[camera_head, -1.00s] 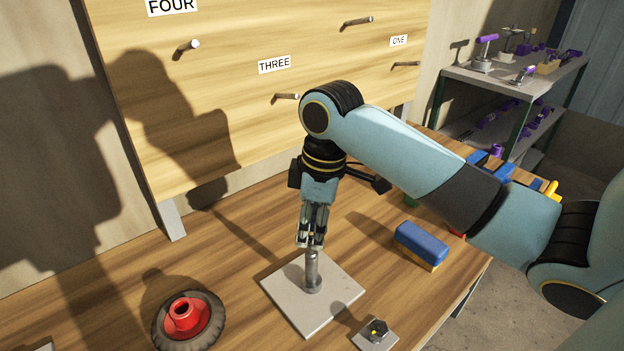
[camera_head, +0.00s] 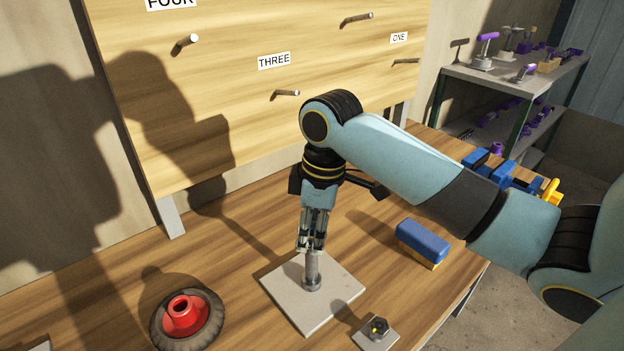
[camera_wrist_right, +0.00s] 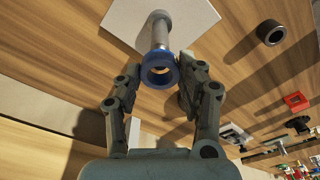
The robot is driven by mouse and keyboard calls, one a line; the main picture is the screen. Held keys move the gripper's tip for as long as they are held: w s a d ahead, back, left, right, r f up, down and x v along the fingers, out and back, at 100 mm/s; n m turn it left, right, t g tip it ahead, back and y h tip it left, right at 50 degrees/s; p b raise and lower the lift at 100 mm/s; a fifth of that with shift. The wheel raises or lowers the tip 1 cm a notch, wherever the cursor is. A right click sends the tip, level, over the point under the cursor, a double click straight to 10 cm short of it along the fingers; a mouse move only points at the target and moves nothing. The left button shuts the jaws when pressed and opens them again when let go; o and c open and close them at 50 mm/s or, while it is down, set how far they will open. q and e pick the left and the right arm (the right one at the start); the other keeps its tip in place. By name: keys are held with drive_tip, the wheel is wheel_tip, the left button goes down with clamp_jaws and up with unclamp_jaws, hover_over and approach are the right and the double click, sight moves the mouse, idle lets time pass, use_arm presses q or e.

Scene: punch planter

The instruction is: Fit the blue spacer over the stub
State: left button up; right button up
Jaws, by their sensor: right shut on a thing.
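The grey stub (camera_head: 312,270) stands upright on a pale square plate (camera_head: 336,297) on the wooden table. My right gripper (camera_head: 312,249) points down right at the stub's top. In the right wrist view the right gripper (camera_wrist_right: 155,88) is shut on the blue spacer (camera_wrist_right: 158,73), a ring with its hole facing the camera. The stub (camera_wrist_right: 160,32) runs from behind the spacer to the plate (camera_wrist_right: 190,14). I cannot tell whether the spacer is around the stub's tip or just off it. The spacer is hidden in the head view. My left gripper is not in view.
A wheel with a red hub (camera_head: 183,316) lies left of the plate. A small plate with a dark nut (camera_head: 378,328) is at the front right. A blue-and-yellow block (camera_head: 422,243) is to the right. A board with pegs (camera_head: 260,100) stands behind.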

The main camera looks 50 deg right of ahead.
sight(312, 266)
drive_tip(key=shift+f+b, duration=2.2)
drive_tip(key=shift+f, duration=2.9)
drive_tip(key=shift+r, duration=0.1)
drive_tip(key=shift+r+p, duration=2.9)
drive_tip(key=shift+p, duration=0.5)
drive_tip(key=shift+r+p, duration=0.65)
drive_tip(key=shift+r, duration=2.2)
